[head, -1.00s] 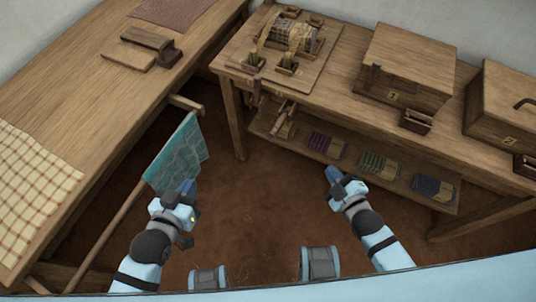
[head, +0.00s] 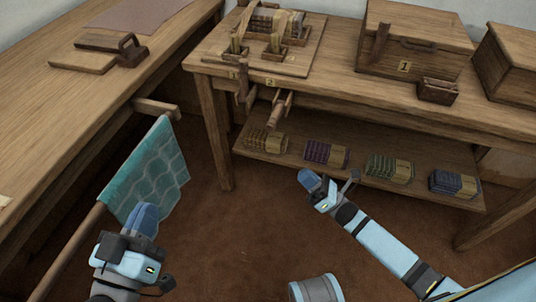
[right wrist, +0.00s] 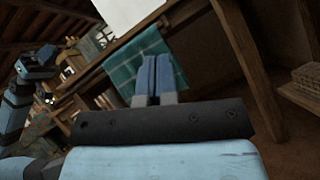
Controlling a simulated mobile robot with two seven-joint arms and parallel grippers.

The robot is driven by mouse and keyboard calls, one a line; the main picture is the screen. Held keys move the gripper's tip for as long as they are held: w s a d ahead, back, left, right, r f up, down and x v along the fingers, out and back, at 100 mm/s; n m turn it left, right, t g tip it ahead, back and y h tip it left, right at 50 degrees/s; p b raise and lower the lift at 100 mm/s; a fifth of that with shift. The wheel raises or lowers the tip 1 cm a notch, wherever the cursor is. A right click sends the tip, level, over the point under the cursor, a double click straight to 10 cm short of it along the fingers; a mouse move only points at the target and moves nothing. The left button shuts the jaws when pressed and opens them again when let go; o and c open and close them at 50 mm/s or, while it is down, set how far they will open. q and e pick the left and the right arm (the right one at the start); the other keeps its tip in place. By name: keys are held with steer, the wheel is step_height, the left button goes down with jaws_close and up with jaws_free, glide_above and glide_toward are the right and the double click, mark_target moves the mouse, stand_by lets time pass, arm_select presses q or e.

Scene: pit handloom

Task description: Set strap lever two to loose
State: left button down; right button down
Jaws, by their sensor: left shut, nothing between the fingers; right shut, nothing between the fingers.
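Two wooden levers show at the front left edge of the far bench in the head view. One lever (head: 243,80) stands upright near a small plate. The other lever (head: 281,104), just below the plate marked 2 (head: 270,82), juts out from the edge; it appears to be strap lever two. My right gripper (head: 311,181) is shut and empty, in the air in front of the shelf, below and right of the levers. Its blue fingers are together in the right wrist view (right wrist: 157,75). My left gripper (head: 146,216) is shut and empty beside the teal cloth, apart from the levers.
The teal cloth (head: 150,174) hangs from a bar beside the left table (head: 60,110). A low shelf (head: 345,178) under the bench carries several yarn bundles. A box marked 1 (head: 415,40) stands on the bench.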

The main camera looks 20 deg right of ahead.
mark_target(276, 116)
arm_select(q)
steer(key=shift+s+a, duration=0.1)
steer(key=shift+a, duration=0.05)
arm_select(e)
steer(key=shift+w+f+n+y, duration=0.1)
steer(key=shift+f+n+y, duration=0.3)
steer(key=shift+n, duration=0.3)
steer(key=shift+r, duration=0.1)
